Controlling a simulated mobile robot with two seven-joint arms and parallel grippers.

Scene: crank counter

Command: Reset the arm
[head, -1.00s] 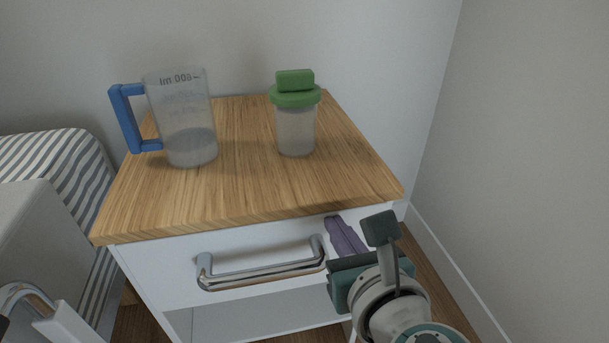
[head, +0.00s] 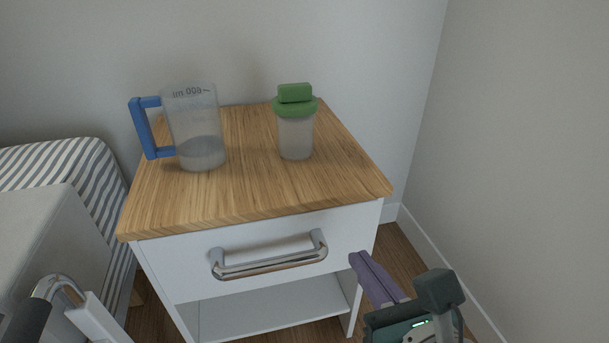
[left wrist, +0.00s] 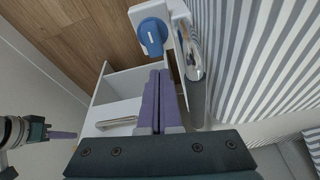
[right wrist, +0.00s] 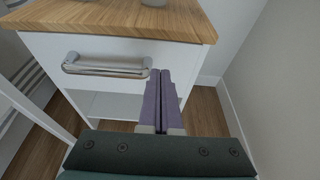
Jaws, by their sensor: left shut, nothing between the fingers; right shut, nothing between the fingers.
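My right gripper (head: 356,258) is at the lower right in the head view, beside the right front corner of the cabinet. Its purple fingers are together and empty, and they also show in the right wrist view (right wrist: 161,75). It is apart from the drawer handle (head: 270,257). My left gripper is out of the head view. In the left wrist view its purple fingers (left wrist: 159,75) are together and empty, with the white cabinet (left wrist: 115,100) beyond.
A clear measuring jug (head: 197,130) with a blue handle and a green-lidded jar (head: 295,130) stand on the wooden top (head: 245,190). A striped bed (head: 60,165) is at the left. The wall (head: 520,150) is at the right, with bare floor between it and the cabinet.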

